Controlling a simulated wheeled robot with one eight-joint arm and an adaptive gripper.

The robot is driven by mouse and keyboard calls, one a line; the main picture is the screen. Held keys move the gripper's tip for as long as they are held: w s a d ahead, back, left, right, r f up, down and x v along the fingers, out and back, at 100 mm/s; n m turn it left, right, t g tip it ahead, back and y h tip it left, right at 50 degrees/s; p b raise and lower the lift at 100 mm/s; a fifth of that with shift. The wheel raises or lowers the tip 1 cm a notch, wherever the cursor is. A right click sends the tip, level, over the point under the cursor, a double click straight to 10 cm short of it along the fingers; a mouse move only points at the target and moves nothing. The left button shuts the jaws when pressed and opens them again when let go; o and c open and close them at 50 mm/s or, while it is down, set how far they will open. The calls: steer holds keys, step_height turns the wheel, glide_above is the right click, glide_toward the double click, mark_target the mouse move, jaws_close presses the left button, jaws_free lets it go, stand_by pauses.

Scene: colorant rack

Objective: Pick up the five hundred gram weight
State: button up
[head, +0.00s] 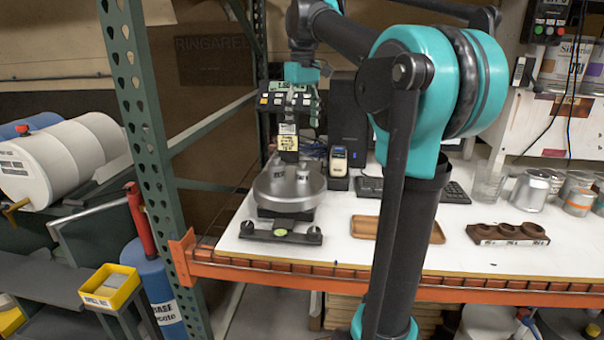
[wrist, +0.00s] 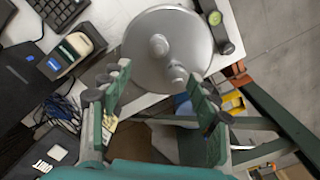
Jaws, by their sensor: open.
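Two small metal weights stand on the round silver pan (head: 290,192) of a scale. One weight (head: 280,173) is on the left in the head view; the other weight (head: 303,176) is to its right. In the wrist view the same pan (wrist: 140,30) carries a lower weight (wrist: 178,75) and an upper weight (wrist: 158,45). I cannot read which is the five hundred gram one. My gripper (wrist: 165,83) is open and empty above the pan, its fingers spread either side of the lower weight. In the head view my gripper (head: 292,108) overlaps the scale's display area.
A wooden tray (head: 362,228) lies right of the scale. A dark block with round hollows (head: 507,234) and metal cans (head: 531,190) are further right. A keyboard (head: 455,192) and a handheld device (head: 338,161) stand behind. A green rack post (head: 150,130) rises at left.

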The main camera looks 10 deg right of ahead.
mark_target(303, 162)
step_height(303, 162, down, 9)
steer(key=shift+r, duration=0.15)
steer(key=shift+w+f, duration=0.2)
steer(key=shift+f, duration=2.4)
jaws_close()
